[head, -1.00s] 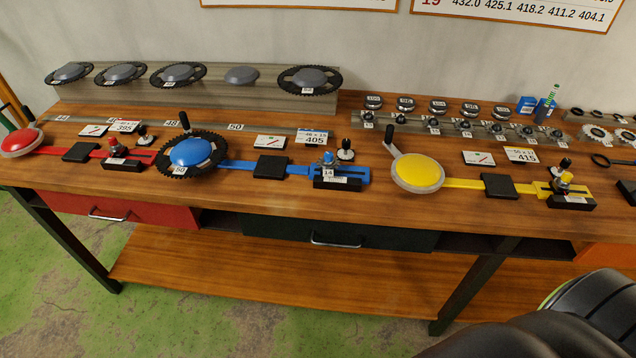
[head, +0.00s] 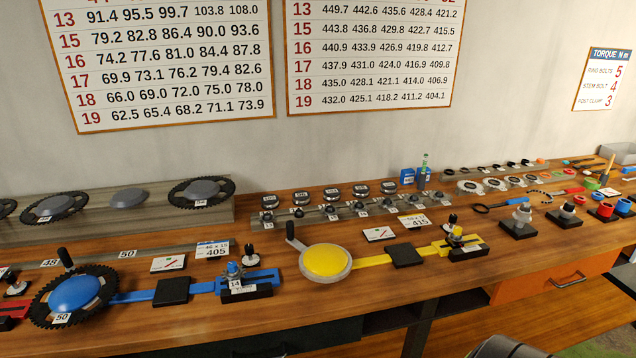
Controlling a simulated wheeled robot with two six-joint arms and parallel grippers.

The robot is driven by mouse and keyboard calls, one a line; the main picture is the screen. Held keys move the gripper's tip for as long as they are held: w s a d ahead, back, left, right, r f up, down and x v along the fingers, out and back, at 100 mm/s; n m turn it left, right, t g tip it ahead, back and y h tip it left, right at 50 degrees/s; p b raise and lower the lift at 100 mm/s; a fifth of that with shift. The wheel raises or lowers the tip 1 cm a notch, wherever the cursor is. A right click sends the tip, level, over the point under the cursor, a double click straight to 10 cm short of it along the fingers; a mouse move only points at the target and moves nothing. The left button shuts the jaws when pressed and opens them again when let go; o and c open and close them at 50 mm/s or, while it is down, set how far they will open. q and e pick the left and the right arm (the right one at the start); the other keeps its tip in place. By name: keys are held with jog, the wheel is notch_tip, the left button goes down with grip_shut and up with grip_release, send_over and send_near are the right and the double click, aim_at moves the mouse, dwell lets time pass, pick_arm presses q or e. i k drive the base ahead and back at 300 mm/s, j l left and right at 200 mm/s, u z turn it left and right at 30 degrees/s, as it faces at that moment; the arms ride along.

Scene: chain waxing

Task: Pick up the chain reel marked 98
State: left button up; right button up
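A row of dark round chain reels with small white labels stands at the back of the bench, behind the small-sprocket rack, in the head view. From left to right they are a first reel (head: 270,201), a second reel (head: 301,198), a third reel (head: 331,194), a fourth reel (head: 360,191) and a fifth reel (head: 388,187). Their label numbers are too small to read surely, so I cannot tell which is marked 98. Neither of my grippers is in view.
The wooden bench (head: 190,325) carries a blue crank fixture (head: 75,294) and a yellow one (head: 326,260) in front of the reels. A rack of small sprockets (head: 345,211) lies just before them.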

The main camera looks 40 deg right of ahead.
aim_at(360, 191)
jog(key=z, duration=1.7)
